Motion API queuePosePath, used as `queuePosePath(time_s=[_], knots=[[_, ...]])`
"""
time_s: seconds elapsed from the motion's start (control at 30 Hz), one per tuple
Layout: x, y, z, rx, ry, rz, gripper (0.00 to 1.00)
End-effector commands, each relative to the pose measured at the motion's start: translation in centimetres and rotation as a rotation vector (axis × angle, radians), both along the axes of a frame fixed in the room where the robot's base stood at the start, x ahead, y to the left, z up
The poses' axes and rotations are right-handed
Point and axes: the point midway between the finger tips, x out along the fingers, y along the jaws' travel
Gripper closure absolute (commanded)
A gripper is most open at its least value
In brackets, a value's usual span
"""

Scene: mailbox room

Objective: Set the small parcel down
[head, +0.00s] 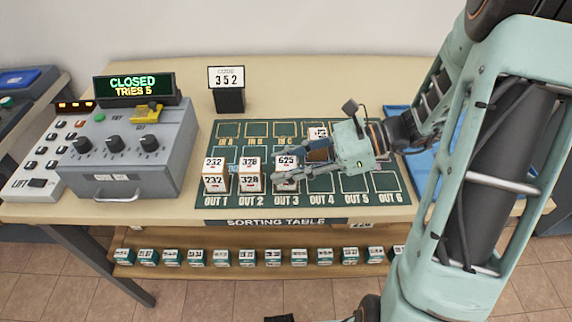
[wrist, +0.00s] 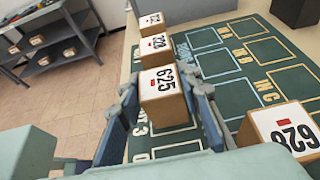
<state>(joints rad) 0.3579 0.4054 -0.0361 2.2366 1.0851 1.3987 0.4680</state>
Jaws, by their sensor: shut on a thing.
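The small parcel (head: 286,162), a cardboard box with a white label reading 625, is in my gripper (head: 285,180) over the OUT 3 cell of the green sorting mat (head: 390,200). In the wrist view the parcel (wrist: 162,98) stands upright between the two fingers (wrist: 163,105), which are shut on its sides. Its top is about level with the neighbouring parcel's top. I cannot tell whether its underside touches the mat. The fingers hide part of its lower sides.
Parcels 232 (head: 216,175) and 328 (head: 250,175) stand on OUT 1 and OUT 2, left of the held parcel. Parcel 628 (wrist: 280,130) stands in the back row. OUT 5 and OUT 6 look empty. A grey control console (head: 135,150) reading "CLOSED TRIES 5" stands at the left.

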Motion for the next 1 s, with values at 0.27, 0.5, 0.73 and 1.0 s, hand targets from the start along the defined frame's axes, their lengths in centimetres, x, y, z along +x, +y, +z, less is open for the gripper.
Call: queuePosePath(time_s=[0.27,0.5,0.73,1.0], knots=[[0.0,0.0,-0.3,0.000,0.000,0.000,0.58],[0.0,0.0,-0.3,0.000,0.000,0.000,0.51],[0.0,-0.6,0.3,-0.001,-0.001,-0.002,0.51],[-0.1,-5.6,2.4,-0.002,-0.001,-0.005,0.51]])
